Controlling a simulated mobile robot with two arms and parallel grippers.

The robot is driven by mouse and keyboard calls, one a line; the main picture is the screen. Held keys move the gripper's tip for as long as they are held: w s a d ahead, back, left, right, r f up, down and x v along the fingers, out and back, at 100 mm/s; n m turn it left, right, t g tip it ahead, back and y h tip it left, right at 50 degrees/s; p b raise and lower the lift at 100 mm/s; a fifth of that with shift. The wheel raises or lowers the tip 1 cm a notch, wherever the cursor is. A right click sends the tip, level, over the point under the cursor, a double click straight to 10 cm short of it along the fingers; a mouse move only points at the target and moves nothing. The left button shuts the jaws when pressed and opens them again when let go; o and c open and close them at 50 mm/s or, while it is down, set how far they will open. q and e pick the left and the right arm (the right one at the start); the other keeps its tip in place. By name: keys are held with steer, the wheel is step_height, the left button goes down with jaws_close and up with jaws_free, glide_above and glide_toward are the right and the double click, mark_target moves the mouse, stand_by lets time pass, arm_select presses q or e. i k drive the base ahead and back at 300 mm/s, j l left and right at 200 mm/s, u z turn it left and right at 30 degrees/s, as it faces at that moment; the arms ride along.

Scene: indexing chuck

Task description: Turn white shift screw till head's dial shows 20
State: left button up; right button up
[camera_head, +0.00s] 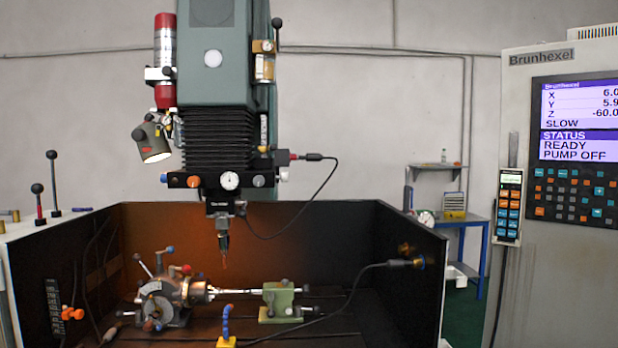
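The machine's head hangs over the enclosure. On its lower bar is a round white dial (229,181) with a dark pointer; its reading is too small to make out. The indexing chuck (165,300) sits on the bed at lower left, with several levers and red and blue knobs. It has a pale round plate (155,287) on its face, with no legible number. I cannot tell for certain which part is the white shift screw. Neither gripper shows.
A green tailstock (280,301) stands right of the chuck, with a bright rod between them. A blue hose nozzle (226,322) stands in front. Dark enclosure walls (410,260) flank the bed. A control panel (578,120) is at right, its screen reading READY and PUMP OFF.

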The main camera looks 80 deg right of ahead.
mark_target(284, 176)
steer(key=z, duration=2.05)
steer(key=i+l+u, duration=0.1)
steer(key=l, duration=1.15)
steer(key=i+u, duration=0.05)
